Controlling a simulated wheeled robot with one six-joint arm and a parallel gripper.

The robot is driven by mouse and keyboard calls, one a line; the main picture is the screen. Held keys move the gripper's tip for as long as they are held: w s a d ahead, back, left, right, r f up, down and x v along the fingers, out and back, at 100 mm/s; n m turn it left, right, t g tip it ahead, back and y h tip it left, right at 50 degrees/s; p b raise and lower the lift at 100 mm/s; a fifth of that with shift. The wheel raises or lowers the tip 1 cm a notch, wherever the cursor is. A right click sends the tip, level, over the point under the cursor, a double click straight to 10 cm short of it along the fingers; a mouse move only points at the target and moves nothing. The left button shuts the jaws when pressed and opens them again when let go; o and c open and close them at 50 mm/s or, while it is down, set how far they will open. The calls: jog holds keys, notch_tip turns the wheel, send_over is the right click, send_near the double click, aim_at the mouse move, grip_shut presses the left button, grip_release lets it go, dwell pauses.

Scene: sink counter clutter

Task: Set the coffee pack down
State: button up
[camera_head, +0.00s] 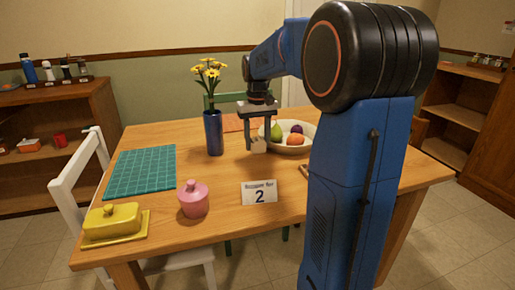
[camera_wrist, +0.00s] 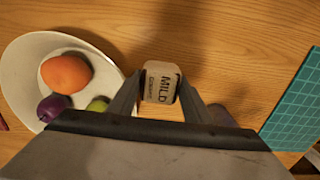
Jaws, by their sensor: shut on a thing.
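The coffee pack (camera_wrist: 160,82) is a small pale pack with the dark word "MILD" on its face. My gripper (camera_wrist: 158,98) is shut on it in the wrist view, with one finger on each side. In the head view my gripper (camera_head: 257,138) points down over the wooden table (camera_head: 230,170), between the blue vase and the fruit bowl.
A blue vase (camera_head: 213,133) with yellow flowers stands close left of my gripper. A white fruit bowl (camera_head: 283,150) is close on the right. A green mat (camera_head: 140,172), pink jar (camera_head: 194,200), yellow butter dish (camera_head: 113,222) and number card (camera_head: 259,192) stand nearer. Bare wood lies between them.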

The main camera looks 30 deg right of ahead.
aim_at(257, 148)
jog(key=shift+f, duration=1.4)
jog(key=shift+f, duration=0.15)
jog(key=o, duration=1.1)
